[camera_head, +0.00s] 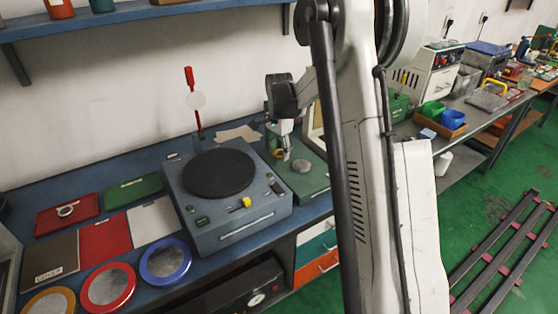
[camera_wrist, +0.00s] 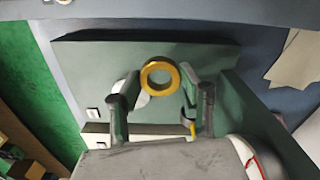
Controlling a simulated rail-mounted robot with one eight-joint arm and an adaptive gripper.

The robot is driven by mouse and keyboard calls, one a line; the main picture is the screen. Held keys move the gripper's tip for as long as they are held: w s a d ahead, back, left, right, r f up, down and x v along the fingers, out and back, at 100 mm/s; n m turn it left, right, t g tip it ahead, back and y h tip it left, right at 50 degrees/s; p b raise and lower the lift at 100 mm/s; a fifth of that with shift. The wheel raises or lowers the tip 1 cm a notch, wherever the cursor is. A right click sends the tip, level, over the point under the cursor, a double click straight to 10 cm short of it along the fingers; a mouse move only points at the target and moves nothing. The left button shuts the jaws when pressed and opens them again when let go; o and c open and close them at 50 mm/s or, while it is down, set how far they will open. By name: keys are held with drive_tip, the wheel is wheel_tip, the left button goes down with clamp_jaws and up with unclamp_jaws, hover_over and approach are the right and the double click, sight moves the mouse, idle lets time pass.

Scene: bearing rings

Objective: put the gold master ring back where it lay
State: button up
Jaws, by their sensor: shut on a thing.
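The gold master ring (camera_wrist: 146,80) is held between the two fingertips of my gripper (camera_wrist: 160,85) in the wrist view. In the head view my gripper (camera_head: 284,145) points down over a green-topped device (camera_head: 318,181) right of the grey machine, and a bit of the gold ring (camera_head: 278,153) shows at its tip. A green plate (camera_wrist: 90,60) lies behind the ring in the wrist view, with a pale disc (camera_wrist: 143,98) partly hidden by the left finger. I cannot tell how far the ring is above the plate.
The grey machine (camera_head: 240,219) with a black round plate (camera_head: 218,174) stands left of my gripper. A red-handled stand (camera_head: 191,80) rises behind it. Further left lie coloured mats, a silver ring (camera_head: 65,211) on a red one, and red (camera_head: 108,305) and blue (camera_head: 166,280) rimmed dishes.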

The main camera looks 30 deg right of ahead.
sight(279, 166)
drive_tip(key=shift+f, duration=2)
drive_tip(key=shift+f, duration=0.1)
drive_tip(key=o, duration=1.4)
